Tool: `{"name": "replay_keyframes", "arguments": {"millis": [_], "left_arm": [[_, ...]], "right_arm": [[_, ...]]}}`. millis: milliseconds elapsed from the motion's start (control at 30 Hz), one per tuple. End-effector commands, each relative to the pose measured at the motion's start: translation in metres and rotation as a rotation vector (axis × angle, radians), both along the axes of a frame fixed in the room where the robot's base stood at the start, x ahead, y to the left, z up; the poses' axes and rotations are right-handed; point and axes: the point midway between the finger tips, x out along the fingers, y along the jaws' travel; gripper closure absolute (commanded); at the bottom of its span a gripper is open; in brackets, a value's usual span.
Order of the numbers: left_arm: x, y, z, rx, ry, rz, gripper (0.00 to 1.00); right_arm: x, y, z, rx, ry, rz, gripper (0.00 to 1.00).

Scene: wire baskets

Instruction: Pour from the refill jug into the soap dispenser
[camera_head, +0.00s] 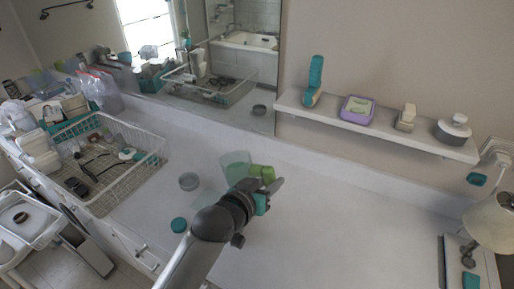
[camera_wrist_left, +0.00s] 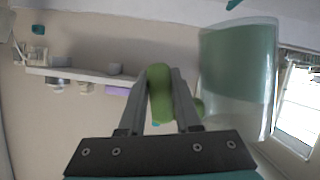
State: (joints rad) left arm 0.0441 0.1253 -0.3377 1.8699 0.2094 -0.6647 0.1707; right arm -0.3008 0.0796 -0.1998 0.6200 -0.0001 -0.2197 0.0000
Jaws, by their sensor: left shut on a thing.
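The refill jug (camera_head: 236,165) is a clear vessel with teal liquid and a green handle (camera_head: 263,172). My left gripper (camera_head: 268,187) is shut on that handle, and the jug is held over the counter. In the left wrist view, which is upside down, the fingers (camera_wrist_left: 161,95) close on the green handle and the jug (camera_wrist_left: 238,85) stands beside them, roughly upright. A round, open, clear-grey container (camera_head: 189,181) stands on the counter left of the jug, apart from it. It may be the soap dispenser; I cannot tell for sure. My right gripper is out of view.
A teal round cap (camera_head: 179,225) lies on the counter near my arm. A wire basket (camera_head: 145,137) with small items stands at left. A wall shelf (camera_head: 378,124) holds a teal bottle (camera_head: 314,78) and other items. A lamp (camera_head: 491,220) is at right; the middle counter is clear.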

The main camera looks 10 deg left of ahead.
Motion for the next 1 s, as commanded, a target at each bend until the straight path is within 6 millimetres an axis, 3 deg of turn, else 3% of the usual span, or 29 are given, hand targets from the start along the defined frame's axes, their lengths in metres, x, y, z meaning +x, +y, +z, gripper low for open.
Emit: {"name": "replay_keyframes", "arguments": {"millis": [100,333,900,1000], "left_arm": [[-0.01,-0.005,-0.007,-0.016,0.002,-0.012,1.0],[-0.018,-0.008,-0.02,-0.034,0.0,-0.017,1.0],[-0.017,-0.009,-0.064,-0.035,-0.002,-0.017,1.0],[-0.017,-0.008,-0.048,-0.1,0.02,-0.016,1.0]], "right_arm": [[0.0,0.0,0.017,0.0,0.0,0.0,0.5],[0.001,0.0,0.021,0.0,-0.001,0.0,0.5],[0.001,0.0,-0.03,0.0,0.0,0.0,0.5],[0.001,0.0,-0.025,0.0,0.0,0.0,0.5]]}}
